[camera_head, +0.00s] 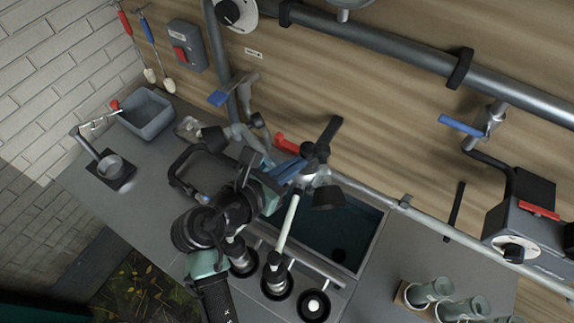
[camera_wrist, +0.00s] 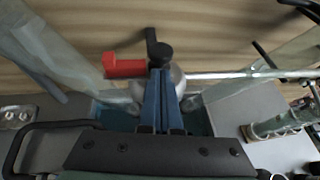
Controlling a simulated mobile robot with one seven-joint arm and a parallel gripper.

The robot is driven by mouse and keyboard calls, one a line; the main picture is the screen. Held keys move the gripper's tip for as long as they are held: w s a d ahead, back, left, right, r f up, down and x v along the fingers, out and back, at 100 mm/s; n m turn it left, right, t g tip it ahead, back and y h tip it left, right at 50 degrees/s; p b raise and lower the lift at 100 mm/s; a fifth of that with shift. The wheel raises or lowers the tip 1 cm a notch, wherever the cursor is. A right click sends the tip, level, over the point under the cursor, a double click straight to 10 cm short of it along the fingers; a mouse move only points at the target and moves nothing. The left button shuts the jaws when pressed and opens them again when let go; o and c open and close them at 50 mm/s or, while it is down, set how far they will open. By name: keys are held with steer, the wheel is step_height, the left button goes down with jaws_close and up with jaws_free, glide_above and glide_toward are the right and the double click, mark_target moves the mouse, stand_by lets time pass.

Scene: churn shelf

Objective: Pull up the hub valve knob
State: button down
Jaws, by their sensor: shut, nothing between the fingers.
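The hub valve, a pale round body in the wrist view (camera_wrist: 178,82), stands over the sink at the wall pipe. A dark round knob (camera_wrist: 160,51) tops it and also shows in the head view (camera_head: 308,149). A red lever (camera_wrist: 125,68) points left from the hub; a black lever (camera_wrist: 151,36) points up. My gripper, with two blue fingers, shows in the wrist view (camera_wrist: 160,74) and the head view (camera_head: 300,164). Its fingers are shut together and empty, with their tips close below the knob in the picture. I cannot tell whether they touch it.
The sink (camera_head: 362,228) lies below the hub. A grey bin (camera_head: 147,112) stands at the counter's left end. Several glass jars (camera_head: 430,291) stand at the right. A blue-handled valve (camera_head: 463,126) and a grey box with a red handle (camera_head: 535,232) are on the right wall.

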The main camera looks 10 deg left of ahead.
steer(key=shift+r, duration=0.15)
step_height(320, 180, up, 2)
steer(key=p, duration=0.3)
steer(key=shift+p, duration=0.3)
